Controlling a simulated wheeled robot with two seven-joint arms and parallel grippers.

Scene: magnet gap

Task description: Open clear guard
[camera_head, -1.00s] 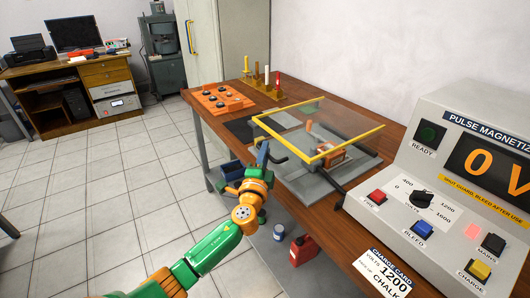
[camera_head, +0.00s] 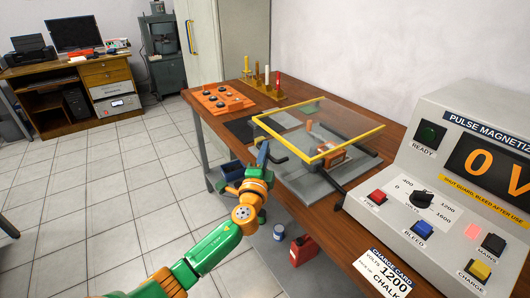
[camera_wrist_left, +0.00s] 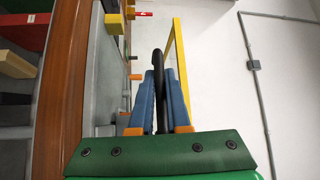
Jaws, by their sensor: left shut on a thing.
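The clear guard (camera_head: 330,117) is a see-through panel with yellow edge bars, lying over a grey fixture (camera_head: 312,186) on the wooden bench. A black handle (camera_head: 278,158) sticks out from its near left side. My left gripper (camera_head: 263,155) is at this handle. In the left wrist view my left gripper's blue fingers (camera_wrist_left: 160,100) are shut on the black handle (camera_wrist_left: 158,72), with a yellow guard bar (camera_wrist_left: 180,65) just beyond. An orange part (camera_head: 332,157) sits under the panel. My right gripper is not in view.
The pulse magnetizer console (camera_head: 440,190) with several buttons stands at the right, reading 0 V. A charge card (camera_head: 383,272) lies before it. An orange tray (camera_head: 218,98) and a rack of coloured sticks (camera_head: 264,92) stand at the bench's far end. Open floor lies left of the bench.

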